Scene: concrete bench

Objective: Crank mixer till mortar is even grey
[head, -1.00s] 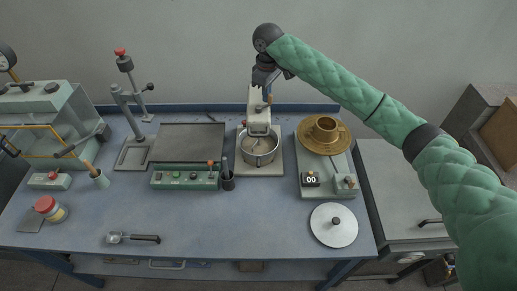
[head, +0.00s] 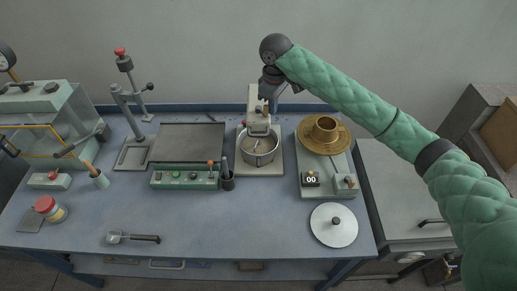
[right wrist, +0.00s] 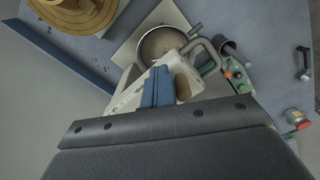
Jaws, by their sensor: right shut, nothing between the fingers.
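The mixer (head: 257,124) stands upright at the back middle of the bench, a pale cast body over a metal bowl (head: 260,160). The mortar (head: 262,146) in the bowl looks greyish tan; the mixer head partly covers it, and its evenness is too small to judge. My right gripper (head: 267,97) is above the mixer's top, its fingers shut and empty. In the right wrist view its blue fingers (right wrist: 157,88) overlap the mixer body, beside a brown grip (right wrist: 183,88); I cannot tell whether they touch. The bowl (right wrist: 160,44) lies beyond them. My left gripper is out of view.
Right of the mixer is a scale-like unit (head: 312,181) with a brass-coloured pan (head: 342,138). A round lid (head: 333,225) lies in front. A green control box (head: 185,178) and a dark cup (head: 228,181) stand left. The front middle of the bench (head: 225,220) is clear.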

